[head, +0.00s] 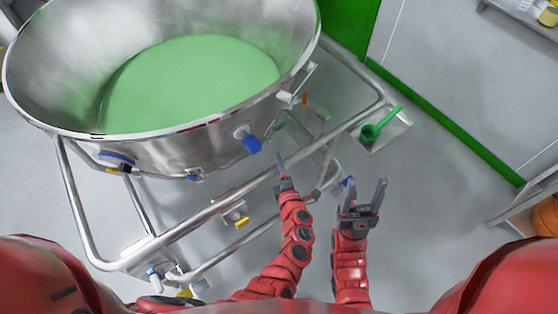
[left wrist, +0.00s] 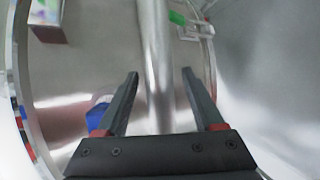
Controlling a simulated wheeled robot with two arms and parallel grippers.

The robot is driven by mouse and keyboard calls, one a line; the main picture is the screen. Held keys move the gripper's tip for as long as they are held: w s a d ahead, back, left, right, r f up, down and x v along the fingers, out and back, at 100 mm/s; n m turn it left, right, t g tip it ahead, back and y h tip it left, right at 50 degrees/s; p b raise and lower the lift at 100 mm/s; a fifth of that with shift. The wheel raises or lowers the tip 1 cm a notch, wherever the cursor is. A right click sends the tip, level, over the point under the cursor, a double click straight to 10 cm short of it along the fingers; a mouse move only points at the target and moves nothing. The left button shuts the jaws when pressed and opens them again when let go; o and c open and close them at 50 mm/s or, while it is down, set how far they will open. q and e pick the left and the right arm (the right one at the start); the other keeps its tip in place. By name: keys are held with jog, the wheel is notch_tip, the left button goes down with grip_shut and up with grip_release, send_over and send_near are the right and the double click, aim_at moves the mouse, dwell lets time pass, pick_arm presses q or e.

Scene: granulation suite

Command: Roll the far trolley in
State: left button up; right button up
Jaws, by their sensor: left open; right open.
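The trolley is a wide steel bowl (head: 155,152) of green material (head: 190,85), carried on a tubular frame with casters. Its near push rail (head: 220,205) runs diagonally across the head view, below the bowl. My left gripper (head: 281,162) is at this rail, right of the bowl's blue valve. In the left wrist view, my left gripper (left wrist: 160,75) is open, and a steel tube (left wrist: 155,40) runs between its fingers with gaps on both sides. My right gripper (head: 365,186) is open and empty, right of the rail, above the floor. Whether another trolley stands nearby is not visible.
A wall with a green base strip (head: 450,130) runs along the right. A shelf (head: 528,205) holds an orange object at the right edge. Grey floor between is clear.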

pick_arm(q)
grip_shut()
dwell(0.4)
dwell(1.1)
